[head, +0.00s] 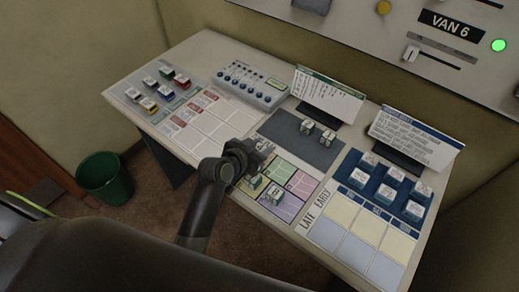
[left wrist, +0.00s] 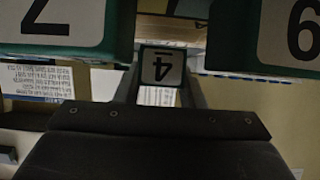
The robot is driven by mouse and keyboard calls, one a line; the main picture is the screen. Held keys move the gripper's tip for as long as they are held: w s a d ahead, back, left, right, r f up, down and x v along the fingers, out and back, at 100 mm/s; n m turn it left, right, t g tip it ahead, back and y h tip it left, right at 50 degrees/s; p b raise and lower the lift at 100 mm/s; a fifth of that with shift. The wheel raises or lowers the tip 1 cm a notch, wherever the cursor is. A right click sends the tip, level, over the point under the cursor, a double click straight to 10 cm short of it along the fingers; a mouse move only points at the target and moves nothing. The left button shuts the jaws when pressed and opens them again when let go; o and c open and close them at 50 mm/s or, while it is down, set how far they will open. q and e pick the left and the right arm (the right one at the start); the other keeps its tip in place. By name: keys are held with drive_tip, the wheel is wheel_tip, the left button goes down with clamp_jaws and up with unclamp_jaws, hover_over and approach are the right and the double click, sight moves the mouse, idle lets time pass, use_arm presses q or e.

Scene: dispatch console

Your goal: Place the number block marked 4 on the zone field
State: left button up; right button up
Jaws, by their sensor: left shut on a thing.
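The zone field (head: 302,185) is a sheet of coloured quarters at the front middle of the console. My left gripper (head: 246,158) is over its back left corner in the head view. In the left wrist view its fingers are shut on the block marked 4 (left wrist: 161,67), whose digit appears upside down. The gripper hides this block in the head view. Two white-faced blocks, a left one (head: 252,186) and a right one (head: 273,196), are at the field's front left. My right gripper is not in view.
Two blocks (head: 317,133) stand on a dark mat behind the field. A blue rack of blocks (head: 388,190) is at right, coloured blocks (head: 163,90) at far left. A switch box (head: 250,86) and two upright cards stand at the back. Two large numbered blocks flank the left wrist view.

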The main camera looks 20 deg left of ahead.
use_arm(q)
drive_tip(key=shift+f, duration=0.7)
drive_tip(key=shift+f, duration=0.2)
drive_tip(key=o, duration=1)
drive_tip(key=shift+c, duration=0.2)
drive_tip(key=shift+r, duration=0.15)
drive_tip(key=shift+s+r, duration=0.1)
drive_tip(key=b+v, duration=0.1)
drive_tip(key=v, duration=1)
drive_tip(key=shift+s+a+r, duration=0.15)
drive_tip(key=shift+s, duration=0.2)
